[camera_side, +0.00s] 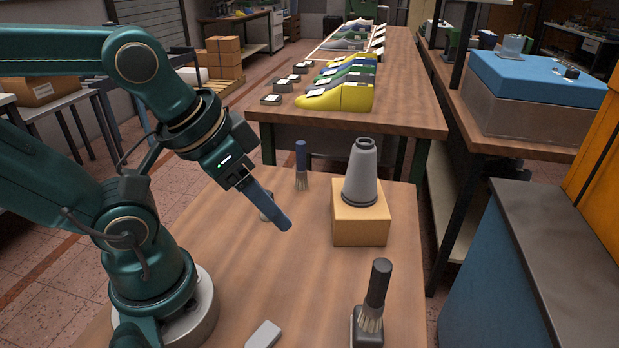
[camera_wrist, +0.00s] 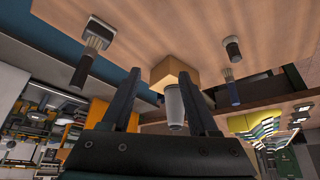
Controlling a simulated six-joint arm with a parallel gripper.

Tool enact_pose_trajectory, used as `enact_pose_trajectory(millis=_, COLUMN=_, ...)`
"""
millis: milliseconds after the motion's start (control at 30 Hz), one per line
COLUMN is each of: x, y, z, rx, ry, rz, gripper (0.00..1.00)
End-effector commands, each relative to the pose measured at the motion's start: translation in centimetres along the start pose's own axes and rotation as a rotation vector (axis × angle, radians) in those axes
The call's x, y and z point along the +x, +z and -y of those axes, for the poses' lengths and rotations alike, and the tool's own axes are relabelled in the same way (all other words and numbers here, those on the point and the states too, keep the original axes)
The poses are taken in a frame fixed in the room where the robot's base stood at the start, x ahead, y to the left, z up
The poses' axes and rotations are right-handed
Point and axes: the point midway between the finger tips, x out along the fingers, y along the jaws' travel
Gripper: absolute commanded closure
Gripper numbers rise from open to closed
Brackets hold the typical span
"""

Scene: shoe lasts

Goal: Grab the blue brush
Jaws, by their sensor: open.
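The blue brush (camera_side: 301,160) stands upright near the far edge of the wooden table, bristles down and blue handle up. In the wrist view it shows upside down at the right (camera_wrist: 233,92), outside the space between the fingers. My gripper (camera_side: 280,222) is left of the cream block and nearer the camera than the blue brush, apart from it. In the side view its fingers overlap into one shape. In the wrist view both fingers of my gripper (camera_wrist: 159,74) stand apart with nothing held between them.
A grey cone-like object (camera_side: 361,172) stands on a cream block (camera_side: 360,226). A black-handled brush (camera_side: 376,290) stands in a dark holder at the front right. A small grey cylinder (camera_wrist: 232,48) is near the blue brush, partly hidden by my gripper in the side view. A grey piece (camera_side: 264,335) lies in front.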

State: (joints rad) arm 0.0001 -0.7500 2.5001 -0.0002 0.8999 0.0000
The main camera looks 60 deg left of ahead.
Motion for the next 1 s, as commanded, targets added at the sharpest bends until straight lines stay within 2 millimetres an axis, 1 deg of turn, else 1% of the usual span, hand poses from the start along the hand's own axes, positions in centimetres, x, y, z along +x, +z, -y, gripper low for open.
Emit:
enact_pose_trajectory(millis=333, x=0.0, y=0.0, z=0.0, rx=0.000, ry=0.000, rz=0.000, gripper=0.40)
enact_pose_trajectory(millis=367, x=0.0, y=0.0, z=0.0, rx=0.000, ry=0.000, rz=0.000, gripper=0.38)
enact_pose_trajectory(millis=567, x=0.0, y=0.0, z=0.0, rx=0.000, ry=0.000, rz=0.000, gripper=0.38)
enact_pose_trajectory(millis=667, x=0.0, y=0.0, z=0.1, rx=0.023, ry=-0.003, rz=0.002, gripper=0.38)
enact_pose_trajectory(millis=767, x=0.0, y=-0.1, z=1.4, rx=0.124, ry=-0.064, rz=-0.002, gripper=0.38)
enact_pose_trajectory(millis=867, x=0.0, y=-0.6, z=3.8, rx=0.276, ry=-0.173, rz=0.025, gripper=0.38)
enact_pose_trajectory(millis=967, x=0.4, y=-1.4, z=7.0, rx=0.471, ry=-0.306, rz=0.105, gripper=0.38)
enact_pose_trajectory(millis=1000, x=0.5, y=-1.8, z=8.3, rx=0.555, ry=-0.358, rz=0.147, gripper=0.38)
